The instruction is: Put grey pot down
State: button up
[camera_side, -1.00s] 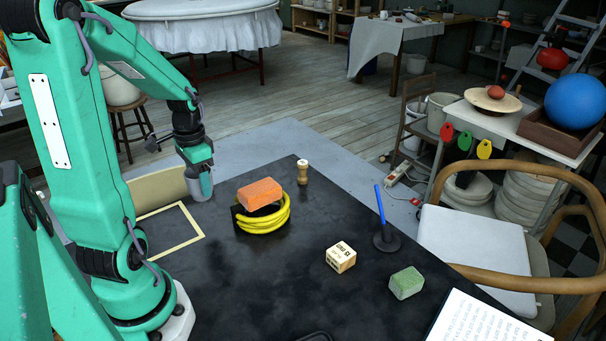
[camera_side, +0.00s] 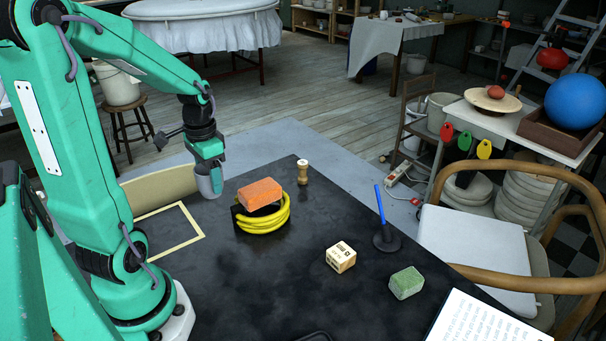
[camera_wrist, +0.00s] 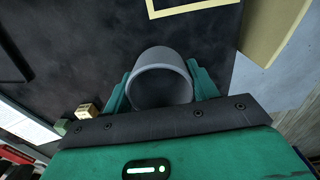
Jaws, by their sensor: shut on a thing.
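The grey pot (camera_side: 206,182) is held in my gripper (camera_side: 209,170) near the back left part of the black table, beside the yellow tape outline. In the wrist view the pot (camera_wrist: 159,78) sits between the two green fingers of my gripper (camera_wrist: 160,95), with its round opening facing the camera. The fingers are shut on its sides. I cannot tell whether the pot's base touches the table.
The yellow tape outline (camera_side: 201,228) is on the table (camera_side: 275,290) to the left. An orange block (camera_side: 260,192) lies on a yellow coil (camera_side: 265,223) right of my gripper. A wooden spool (camera_side: 302,172), a lettered cube (camera_side: 341,257), a green block (camera_side: 406,283) and a blue pen in a stand (camera_side: 386,238) stand farther right.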

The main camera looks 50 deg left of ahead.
jog(key=shift+w, duration=0.1)
jog(key=shift+w+d, duration=0.25)
jog(key=shift+w, duration=0.25)
jog(key=w+d, duration=0.1)
jog(key=w, duration=0.1)
jog(key=w+d, duration=0.1)
jog(key=w, duration=0.1)
jog(key=w+d, duration=0.1)
jog(key=w, duration=0.1)
jog(key=shift+w+d+r, duration=0.3)
jog(key=shift+w+d, duration=0.05)
jog(key=shift+w, duration=0.05)
jog(key=w+d, duration=0.7)
jog(key=d, duration=0.4)
jog(key=w+d, duration=0.6)
jog(key=d, duration=0.5)
jog(key=w+a+f, duration=0.2)
jog(key=a, duration=0.1)
jog(key=w+a+f, duration=0.2)
jog(key=a+f, duration=0.1)
jog(key=a, duration=0.1)
jog(key=w+a+f, duration=0.2)
jog(key=a, duration=0.1)
jog(key=shift+a+f, duration=0.15)
jog(key=shift+a, duration=0.2)
jog(key=shift+f, duration=2)
jog(key=shift+f, duration=0.15)
